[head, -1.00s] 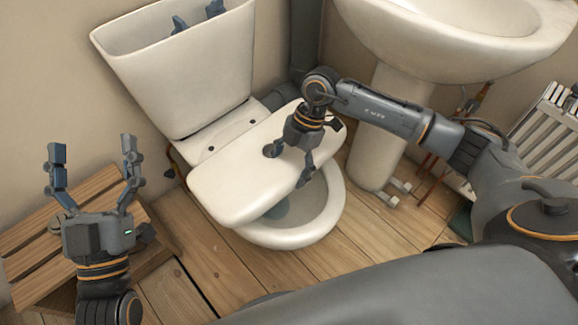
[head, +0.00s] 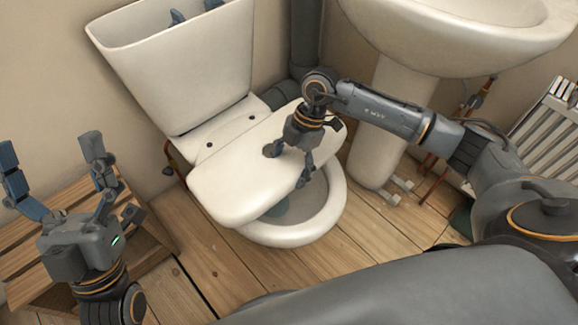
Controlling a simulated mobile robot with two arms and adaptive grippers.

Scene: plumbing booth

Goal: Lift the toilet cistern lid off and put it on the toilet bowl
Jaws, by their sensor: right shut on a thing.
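The white cistern lid (head: 235,185) lies across the toilet bowl (head: 325,222), covering its back part; the front of the rim and part of the opening show. My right gripper (head: 290,163) is shut on the lid, with one finger over its near edge. Its other finger is partly hidden. The cistern (head: 185,80) stands open at the top, with blue-grey parts inside. My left gripper (head: 60,185) is open and empty at the left, over the wooden slatted stand.
A wooden slatted stand (head: 40,235) is at the left. A washbasin (head: 450,45) on its pedestal (head: 378,130) stands at the right, with a white radiator (head: 545,130) beyond. Grey pipe runs behind the toilet. Plank floor (head: 215,270) is clear in front of the bowl.

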